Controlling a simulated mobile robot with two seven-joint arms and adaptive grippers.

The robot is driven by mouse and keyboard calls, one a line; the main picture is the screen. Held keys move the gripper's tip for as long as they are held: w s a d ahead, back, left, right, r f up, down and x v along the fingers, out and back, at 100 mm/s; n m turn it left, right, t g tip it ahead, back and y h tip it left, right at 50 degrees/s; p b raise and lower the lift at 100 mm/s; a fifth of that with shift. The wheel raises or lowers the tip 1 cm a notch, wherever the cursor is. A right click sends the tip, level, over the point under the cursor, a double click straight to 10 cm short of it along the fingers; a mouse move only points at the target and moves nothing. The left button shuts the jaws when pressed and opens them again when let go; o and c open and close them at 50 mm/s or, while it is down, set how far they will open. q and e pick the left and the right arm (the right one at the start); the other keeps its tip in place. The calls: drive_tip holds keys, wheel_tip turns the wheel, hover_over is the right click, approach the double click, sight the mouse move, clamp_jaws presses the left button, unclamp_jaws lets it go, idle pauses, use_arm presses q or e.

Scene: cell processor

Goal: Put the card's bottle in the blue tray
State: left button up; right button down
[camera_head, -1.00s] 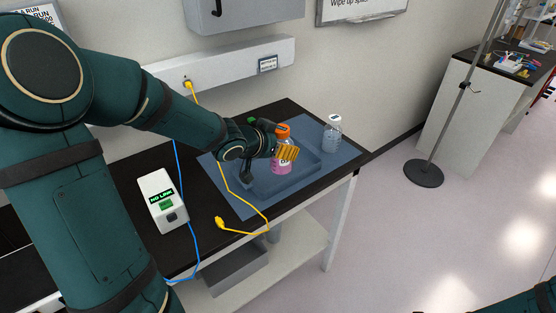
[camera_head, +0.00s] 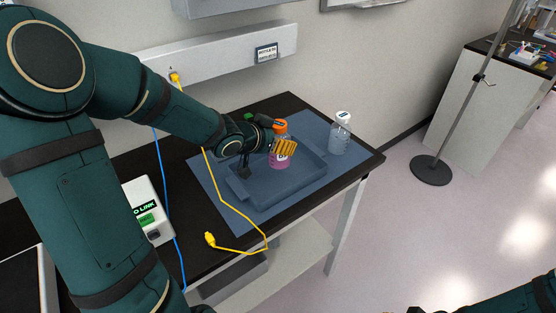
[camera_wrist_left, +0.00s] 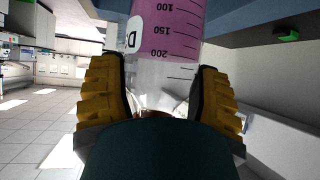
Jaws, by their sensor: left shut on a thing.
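My left gripper (camera_head: 284,146) is shut on a bottle (camera_head: 279,159) with an orange cap and pink liquid. The bottle stands close to upright over the inside of the blue tray (camera_head: 264,201); I cannot tell whether it touches the floor. In the left wrist view the bottle (camera_wrist_left: 165,45) sits between both yellow fingers, with volume marks and a label that looks like a D. The card (camera_head: 266,53) is on the wall strip; its text is too small to read surely. My right arm shows only at the bottom right corner; its gripper's state is unclear.
A clear bottle with a white cap (camera_head: 340,133) stands right of the tray on the blue mat (camera_head: 213,181). A yellow cable (camera_head: 225,208) lies across the mat's front left. A white device (camera_head: 146,212) is at left. A pole stand (camera_head: 432,169) is on the floor.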

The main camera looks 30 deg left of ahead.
use_arm(q)
drive_tip(key=shift+f+b, duration=1.25)
drive_tip(key=shift+f, duration=0.75)
drive_tip(key=shift+f, duration=0.15)
drive_tip(key=o, duration=1.3)
